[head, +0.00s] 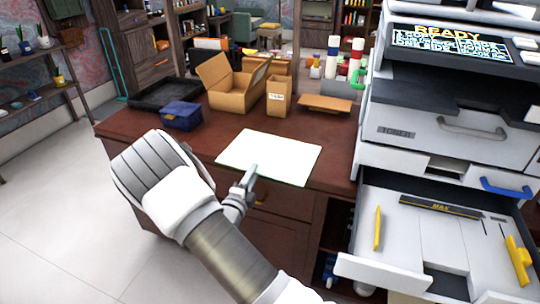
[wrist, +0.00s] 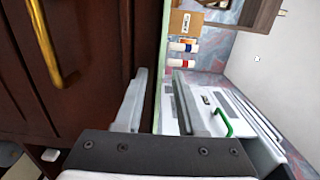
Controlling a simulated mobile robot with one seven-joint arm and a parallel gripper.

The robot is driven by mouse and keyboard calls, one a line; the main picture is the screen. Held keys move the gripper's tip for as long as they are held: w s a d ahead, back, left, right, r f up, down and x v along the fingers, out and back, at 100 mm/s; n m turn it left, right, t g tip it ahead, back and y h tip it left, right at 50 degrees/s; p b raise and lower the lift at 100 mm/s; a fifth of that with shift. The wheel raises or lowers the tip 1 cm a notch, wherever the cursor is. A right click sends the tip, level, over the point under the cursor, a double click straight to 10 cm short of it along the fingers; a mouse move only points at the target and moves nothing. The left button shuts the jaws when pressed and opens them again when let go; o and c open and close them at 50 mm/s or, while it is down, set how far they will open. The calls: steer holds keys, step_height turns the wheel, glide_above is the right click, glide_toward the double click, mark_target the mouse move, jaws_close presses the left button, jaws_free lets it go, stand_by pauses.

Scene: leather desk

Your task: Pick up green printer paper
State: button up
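The printer paper (head: 270,156) looks like a pale, nearly white sheet with a faint green tint. It lies flat on the dark wooden desk, near its front edge. In the head view my gripper (head: 250,178) is at the paper's front edge, with its tip overlapping that edge from this angle. In the wrist view my gripper (wrist: 160,105) has its two fingers apart. A thin pale strip, probably the paper seen edge-on, runs in the gap between them. I cannot tell whether either finger touches it.
A printer (head: 430,125) stands at right with an open tray (head: 405,225) holding yellow guides. Open cardboard boxes (head: 232,90), a small labelled box (head: 278,97), a blue box (head: 181,115) and bottles (head: 332,57) stand behind the paper. A brass-handled drawer front (wrist: 50,45) lies beside my gripper.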

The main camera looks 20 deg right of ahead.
jaws_close()
stand_by(1.2)
